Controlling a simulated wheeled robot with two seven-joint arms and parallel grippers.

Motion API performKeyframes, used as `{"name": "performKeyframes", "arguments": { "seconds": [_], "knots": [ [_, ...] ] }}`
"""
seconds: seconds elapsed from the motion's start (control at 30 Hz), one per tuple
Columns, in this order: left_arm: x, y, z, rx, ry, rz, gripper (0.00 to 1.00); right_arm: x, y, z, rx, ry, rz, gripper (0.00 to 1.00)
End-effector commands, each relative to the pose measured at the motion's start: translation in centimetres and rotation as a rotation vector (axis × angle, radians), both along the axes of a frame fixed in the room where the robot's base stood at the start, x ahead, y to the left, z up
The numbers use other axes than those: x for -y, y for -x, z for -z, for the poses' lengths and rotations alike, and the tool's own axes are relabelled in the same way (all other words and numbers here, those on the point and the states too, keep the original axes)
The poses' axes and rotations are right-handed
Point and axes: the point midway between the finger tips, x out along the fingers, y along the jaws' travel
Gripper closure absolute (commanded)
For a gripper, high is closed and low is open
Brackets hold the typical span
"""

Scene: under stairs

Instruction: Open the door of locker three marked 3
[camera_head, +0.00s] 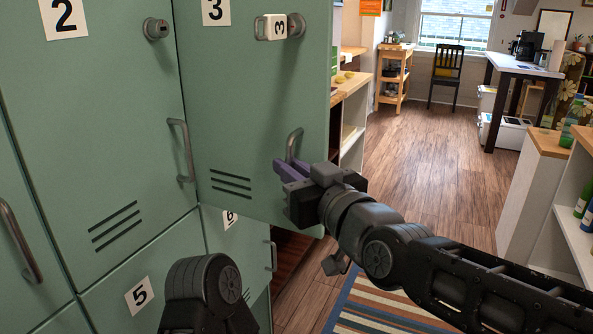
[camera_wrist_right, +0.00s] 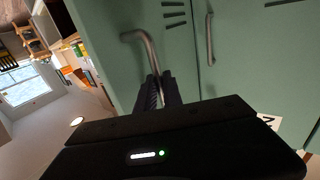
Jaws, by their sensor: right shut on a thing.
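The green door of locker three (camera_head: 255,90) bears a 3 label (camera_head: 215,11) and stands partly open, its right side swung toward me. A key with a white tag marked 3 (camera_head: 273,27) is in its lock (camera_head: 296,25). My right gripper (camera_head: 292,172) is shut on the door's metal handle (camera_head: 295,143), covering its lower part. In the right wrist view, the fingers (camera_wrist_right: 155,92) close around the end of the same bent handle (camera_wrist_right: 143,42). My left gripper is out of view; only a dark link of mine shows at the bottom.
Locker two's door (camera_head: 110,130) is closed on the left. Locker five (camera_head: 140,290) and locker six (camera_head: 232,235) lie below. Shelves (camera_head: 350,110) stand beyond the open door. Wooden floor (camera_head: 430,160) is clear on the right, with a striped rug (camera_head: 375,305) nearer me.

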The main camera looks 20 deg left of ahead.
Motion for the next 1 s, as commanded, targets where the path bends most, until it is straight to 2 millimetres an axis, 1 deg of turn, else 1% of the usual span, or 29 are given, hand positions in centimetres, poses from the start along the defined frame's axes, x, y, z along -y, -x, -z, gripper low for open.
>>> {"name": "performKeyframes", "arguments": {
  "seconds": [0.53, 0.57, 0.8, 1.0],
  "knots": [
    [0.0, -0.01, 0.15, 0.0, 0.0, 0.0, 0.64, -0.29, 0.24, -0.1, 0.003, 0.001, -0.011, 1.0],
    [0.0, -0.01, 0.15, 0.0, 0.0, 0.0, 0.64, -0.29, 0.24, -0.1, 0.003, 0.001, -0.011, 0.88],
    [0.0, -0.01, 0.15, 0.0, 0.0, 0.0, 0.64, -0.24, 0.19, -0.07, 0.001, 0.0, -0.009, 0.69],
    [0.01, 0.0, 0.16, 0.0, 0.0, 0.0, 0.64, -0.22, 0.16, -0.04, 0.001, 0.0, -0.009, 0.68]
  ]
}}
